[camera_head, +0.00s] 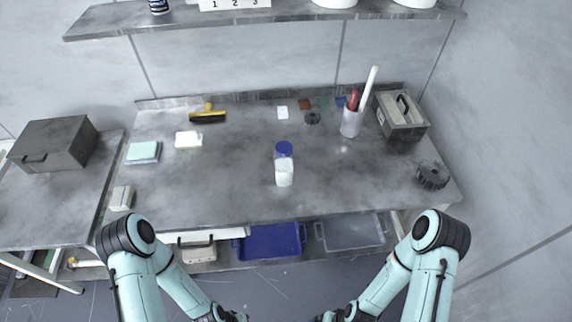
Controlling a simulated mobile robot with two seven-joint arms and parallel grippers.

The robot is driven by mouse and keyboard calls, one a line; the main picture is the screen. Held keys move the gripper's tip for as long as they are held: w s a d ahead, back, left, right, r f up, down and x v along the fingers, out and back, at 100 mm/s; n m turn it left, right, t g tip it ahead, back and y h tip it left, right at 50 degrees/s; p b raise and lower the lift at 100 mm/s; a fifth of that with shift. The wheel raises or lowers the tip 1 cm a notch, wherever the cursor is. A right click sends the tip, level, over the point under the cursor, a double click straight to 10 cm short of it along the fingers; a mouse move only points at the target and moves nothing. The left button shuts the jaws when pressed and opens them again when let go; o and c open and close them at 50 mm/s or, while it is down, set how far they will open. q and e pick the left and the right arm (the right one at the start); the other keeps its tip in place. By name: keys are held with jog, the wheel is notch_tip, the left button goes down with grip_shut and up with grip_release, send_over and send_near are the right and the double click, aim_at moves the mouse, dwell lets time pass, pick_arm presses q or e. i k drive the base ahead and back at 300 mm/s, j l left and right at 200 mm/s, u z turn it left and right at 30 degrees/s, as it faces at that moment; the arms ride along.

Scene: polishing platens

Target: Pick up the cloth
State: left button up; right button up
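No item is clearly recognisable as the cloth. Three small block-like or folded items lie on the left of the grey table: a pale green and white one (143,152), a white one (188,139) and a beige one (121,198) near the front left corner. Which of them is cloth, I cannot tell. My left gripper (232,316) and my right gripper (325,317) are at the bottom edge, low in front of the table and well apart from these items. Both are mostly cut off, so their fingers cannot be made out.
A white bottle with a blue cap (284,172) stands mid-table. A yellow-handled brush (208,116) lies behind. At right are a cup with tools (350,124), a grey box (402,116) and a black knob (432,177). Blue (270,241) and grey bins sit below. The front middle is clear.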

aim_at(122, 198)
jog(key=u, duration=1.6)
jog(key=i+j+z, duration=0.15)
jog(key=j, duration=0.25)
jog(key=i+j+z, duration=0.15)
jog(key=j, duration=0.3)
jog(key=i+j+z, duration=0.15)
jog(key=j, duration=0.3)
jog(key=i+j+z, duration=0.15)
jog(key=j, duration=0.3)
